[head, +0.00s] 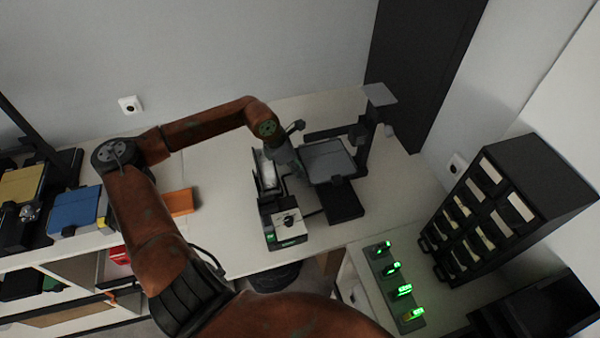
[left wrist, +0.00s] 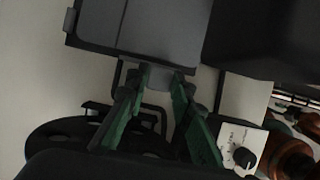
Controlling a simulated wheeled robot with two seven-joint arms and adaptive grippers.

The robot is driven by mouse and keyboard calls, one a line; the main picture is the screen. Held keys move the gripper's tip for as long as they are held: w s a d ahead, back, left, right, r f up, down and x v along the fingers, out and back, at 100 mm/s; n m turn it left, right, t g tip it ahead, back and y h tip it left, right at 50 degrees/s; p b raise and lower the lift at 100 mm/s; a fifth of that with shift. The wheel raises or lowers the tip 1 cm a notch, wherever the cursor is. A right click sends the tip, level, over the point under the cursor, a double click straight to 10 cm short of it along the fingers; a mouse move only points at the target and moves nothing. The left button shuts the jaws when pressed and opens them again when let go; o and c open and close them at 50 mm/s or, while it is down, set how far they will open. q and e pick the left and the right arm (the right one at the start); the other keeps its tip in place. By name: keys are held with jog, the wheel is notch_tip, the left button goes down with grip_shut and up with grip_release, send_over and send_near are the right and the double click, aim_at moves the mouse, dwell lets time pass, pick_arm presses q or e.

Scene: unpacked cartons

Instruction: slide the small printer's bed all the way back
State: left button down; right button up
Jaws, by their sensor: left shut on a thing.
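The small printer's bed (head: 327,160) is a flat grey plate on a dark base, right of my left gripper (head: 297,167) in the head view. The bed also fills the upper middle of the left wrist view (left wrist: 150,28). My left gripper's green fingers (left wrist: 160,84) are shut on a small grey tab at the bed's edge. The tab is partly hidden between the fingers. The printer's dark upright frame (head: 378,125) stands at the bed's right side. My right gripper is in neither view.
A control box with a white face and knob (head: 288,222) stands near the table's front edge. A small cabinet with drawers (head: 505,205) stands at the right, beside several green-lit modules (head: 392,268). Blue (head: 75,208) and orange (head: 180,201) items lie left. Bare table lies behind the printer.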

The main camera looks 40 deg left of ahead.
pick_arm(q)
jog(key=c, duration=1.7)
grip_release()
jog(key=shift+w+a, duration=0.15)
jog(key=shift+a, duration=0.15)
jog(key=shift+v, duration=6)
jog(key=shift+d, duration=0.1)
jog(key=shift+d+f, duration=0.1)
